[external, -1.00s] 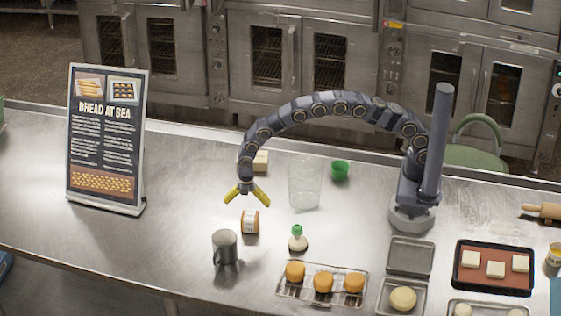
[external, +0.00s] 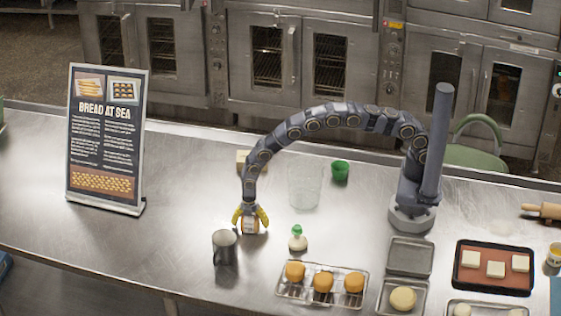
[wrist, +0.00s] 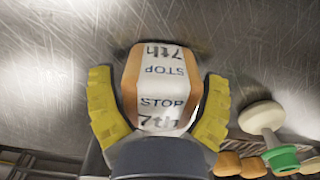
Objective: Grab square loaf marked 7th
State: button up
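The square loaf marked 7th (wrist: 160,88) has orange-brown sides and a white band printed "STOP" and "7th". In the external view the loaf (external: 250,227) sits on the steel counter, partly hidden by my fingers. My gripper (external: 250,220) points down over it, with one yellow finger on each side. In the wrist view my gripper (wrist: 158,78) has its fingers spread around the loaf, with visible gaps at the fingertips. The fingers look open, not closed on it.
A pale block (external: 243,160) lies behind my arm. The counter left of the loaf is clear up to the sign (external: 106,140).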

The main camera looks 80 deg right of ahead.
jog(key=c, duration=0.3)
